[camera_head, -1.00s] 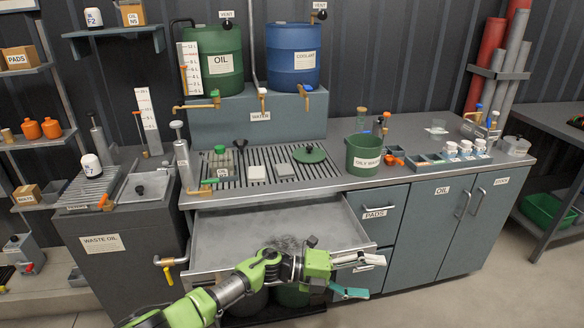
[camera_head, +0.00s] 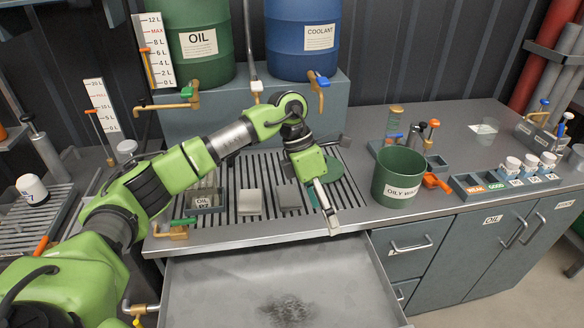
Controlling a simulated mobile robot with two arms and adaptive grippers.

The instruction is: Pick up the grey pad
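Two small flat pads lie side by side on the slatted drain grate. The left pad (camera_head: 250,202) is light grey. The right pad (camera_head: 289,197) is a darker grey and is close to my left gripper. My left gripper (camera_head: 312,210) hangs over the grate's right part, pointing down toward the front edge. A pale finger and a teal finger show apart, so it looks open, with nothing seen between them. Whether a finger touches the right pad cannot be told. My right gripper is not in view.
An open drawer (camera_head: 205,285) with a dark smudge juts out below the counter. A green bucket (camera_head: 398,178) stands right of the gripper. A green lid (camera_head: 335,166) lies behind it. A small tray with a container (camera_head: 205,199) sits left of the pads.

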